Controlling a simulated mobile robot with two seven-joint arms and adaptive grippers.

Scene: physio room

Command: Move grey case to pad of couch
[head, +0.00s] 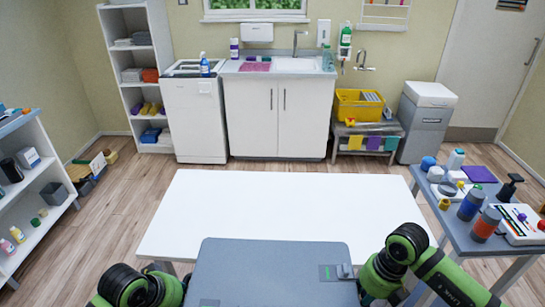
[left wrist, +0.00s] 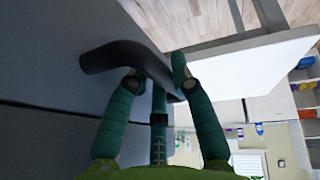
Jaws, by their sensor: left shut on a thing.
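The grey case (head: 270,275) is a large flat-faced box close in front of me, at the bottom of the head view. A latch and a small green label show near its right edge. In the left wrist view its side fills the left (left wrist: 50,70), with a dark curved handle (left wrist: 110,56). My left gripper (left wrist: 156,78) is shut on that handle. The couch's white pad (head: 285,205) lies just beyond the case, and its edge also shows in the left wrist view (left wrist: 245,68). The case covers part of its near edge. My right gripper's fingers are out of view.
The visible pad top is bare. A blue-grey side table (head: 455,225) with bottles and small items stands close on the right. A white shelf (head: 35,205) is at the left. Open wood floor (head: 130,195) lies between that shelf and the couch.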

